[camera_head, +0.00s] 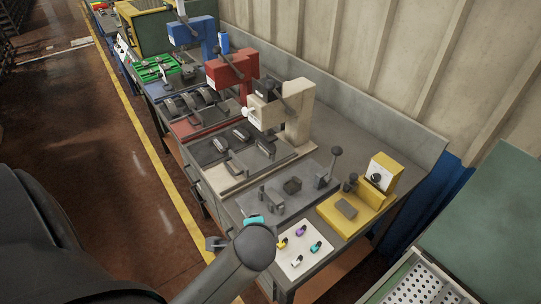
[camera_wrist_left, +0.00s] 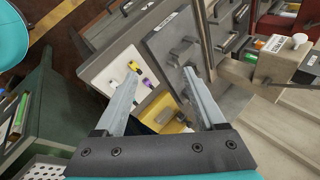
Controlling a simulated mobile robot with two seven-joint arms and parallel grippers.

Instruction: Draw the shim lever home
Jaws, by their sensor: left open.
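A lever with a dark round knob (camera_head: 336,151) stands nearly upright at the back right of a grey plate fixture (camera_head: 272,203) on the bench. It looks like the shim lever, but no label on it is readable. The same plate shows in the left wrist view (camera_wrist_left: 158,45), where I cannot make out the lever clearly. My left gripper (camera_wrist_left: 160,74) is open and empty, its two fingers pointing towards the bench near the plate and a white card. In the head view my arm hides most of it. My right gripper is not in view.
A white card (camera_head: 293,262) with several small coloured parts lies in front of the plate. A yellow fixture (camera_head: 349,216) stands to its right. A beige press (camera_head: 299,112), a red one (camera_head: 232,69) and a blue one (camera_head: 192,30) stand farther along the bench, before a wall.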

